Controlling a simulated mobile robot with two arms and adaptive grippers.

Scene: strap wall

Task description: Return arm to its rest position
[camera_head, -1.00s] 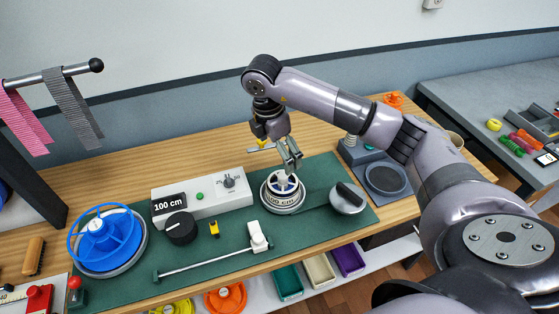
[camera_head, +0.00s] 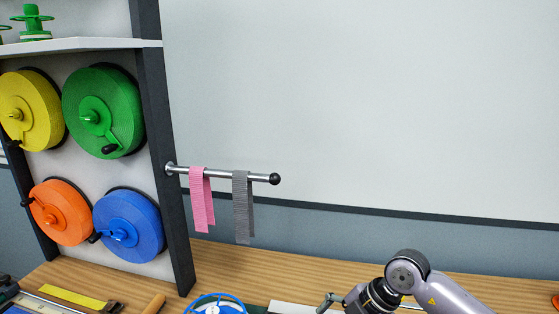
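My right arm comes in from the lower right. Its grey-lilac links and rounded joint show above the back of the wooden workbench (camera_head: 300,272). My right gripper (camera_head: 328,302) is at the bottom edge, left of that joint and right of the blue reel. It is small and partly cut off, so its opening and anything between its fingers cannot be made out. My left gripper is not in view.
A dark rack (camera_head: 165,150) on the left holds yellow, green, orange and blue strap rolls. A metal rod (camera_head: 220,175) carries a pink strap (camera_head: 201,205) and a grey strap (camera_head: 242,210). A blue reel (camera_head: 215,304) is cut off below. The wall on the right is bare.

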